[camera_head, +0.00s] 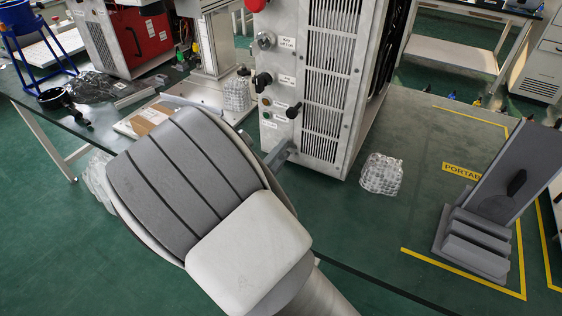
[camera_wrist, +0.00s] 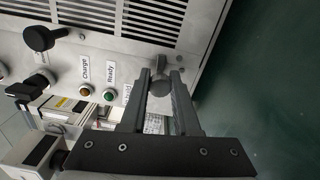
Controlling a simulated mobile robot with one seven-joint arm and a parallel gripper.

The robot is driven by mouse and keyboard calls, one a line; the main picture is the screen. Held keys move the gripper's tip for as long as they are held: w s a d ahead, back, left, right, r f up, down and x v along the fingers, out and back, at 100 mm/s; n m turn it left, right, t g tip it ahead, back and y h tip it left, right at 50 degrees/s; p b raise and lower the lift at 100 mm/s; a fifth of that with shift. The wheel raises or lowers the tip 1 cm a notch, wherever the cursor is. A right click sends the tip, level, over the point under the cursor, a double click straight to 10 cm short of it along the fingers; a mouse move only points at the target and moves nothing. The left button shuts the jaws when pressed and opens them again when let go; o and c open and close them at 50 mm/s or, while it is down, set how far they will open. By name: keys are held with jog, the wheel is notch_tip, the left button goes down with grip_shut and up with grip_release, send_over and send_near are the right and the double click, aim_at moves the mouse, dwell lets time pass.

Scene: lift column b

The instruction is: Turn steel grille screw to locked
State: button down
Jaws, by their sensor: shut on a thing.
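The steel grille screw (camera_wrist: 160,84) is a grey round head with a small wing. It sits on the metal cabinet panel (camera_wrist: 105,55), near the lower corner of the grille. My gripper (camera_wrist: 161,76) has one finger on each side of the screw and is shut on it. A small label beside the left finger is partly covered, so I cannot read the screw's setting. In the head view my gripper (camera_head: 281,152) reaches the cabinet's lower front (camera_head: 275,135); the screw is hidden there behind the fingers and my arm.
A black knob (camera_wrist: 38,38) sticks out of the panel, left of the amber "Charge" light (camera_wrist: 84,91) and green "Ready" light (camera_wrist: 108,95). Clear plastic wrap (camera_head: 381,174) lies right of the cabinet, near a grey stepped stand (camera_head: 480,235).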

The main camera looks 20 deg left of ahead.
jog(key=shift+m+b, duration=0.75)
jog(key=shift+m, duration=0.05)
jog(key=shift+r, duration=0.1)
jog(key=c, duration=0.6)
grip_release()
jog(key=shift+c, duration=0.2)
jog(key=s+a+p, duration=0.1)
jog(key=s+p, duration=0.1)
jog(key=s, duration=1.5)
jog(key=shift+s+a, duration=0.15)
jog(key=shift+a, duration=0.1)
